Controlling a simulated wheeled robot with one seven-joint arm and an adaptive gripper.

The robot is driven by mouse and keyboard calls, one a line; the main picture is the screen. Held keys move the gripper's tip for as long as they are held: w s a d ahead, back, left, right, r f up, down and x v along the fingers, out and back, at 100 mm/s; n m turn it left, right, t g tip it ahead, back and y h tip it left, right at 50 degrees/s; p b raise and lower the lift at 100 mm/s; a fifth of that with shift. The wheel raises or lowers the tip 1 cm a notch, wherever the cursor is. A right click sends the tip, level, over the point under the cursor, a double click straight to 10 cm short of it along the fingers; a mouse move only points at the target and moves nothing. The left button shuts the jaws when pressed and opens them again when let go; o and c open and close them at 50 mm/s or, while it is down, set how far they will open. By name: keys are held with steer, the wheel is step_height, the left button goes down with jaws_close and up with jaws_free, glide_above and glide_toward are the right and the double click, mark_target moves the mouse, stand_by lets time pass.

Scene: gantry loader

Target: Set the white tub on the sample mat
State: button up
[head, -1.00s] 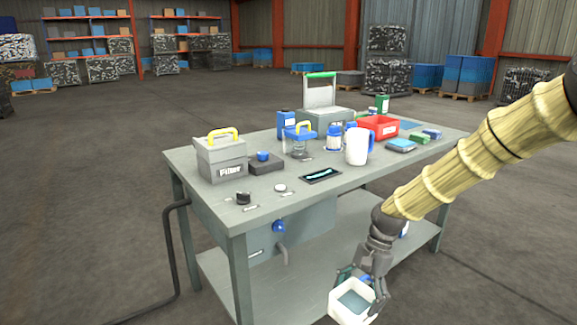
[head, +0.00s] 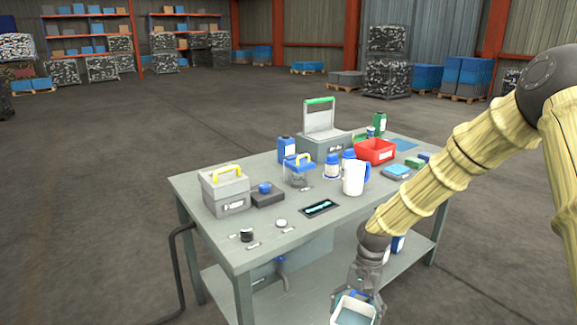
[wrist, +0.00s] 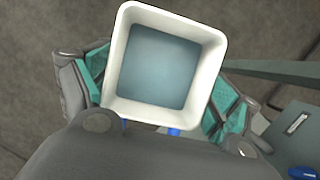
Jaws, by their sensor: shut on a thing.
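The white tub (head: 353,316) is square, with a thick white rim and a blue-grey inside. My gripper (head: 357,297) is shut on it, with the fingers on its opposite sides. In the wrist view the tub (wrist: 165,65) sits open side toward the camera between the teal finger pads. It is held in the air in front of the workbench, apart from the top, and its lower part is cut off in the head view. A flat blue patch (head: 405,144) at the far right of the bench looks like the sample mat, partly hidden behind the red bin.
The grey workbench (head: 290,235) holds a grey filter box (head: 226,191), a white jug (head: 354,180), a red bin (head: 375,151), a blue-lidded box (head: 397,172) and a dark flat panel (head: 320,208). The bench's front right top is fairly clear. A lower shelf (head: 400,262) lies below.

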steer(key=s+r+n+h+p, duration=0.1)
steer(key=s+r+n+p, duration=0.1)
steer(key=r+p, duration=0.3)
steer(key=s+r+n+h+p, duration=0.1)
steer(key=r+n+p, duration=0.3)
steer(key=p, duration=0.9)
step_height(320, 180, up, 2)
steer(key=shift+s+r+g, duration=0.15)
steer(key=shift+s+g, duration=0.25)
steer(key=shift+s, duration=0.05)
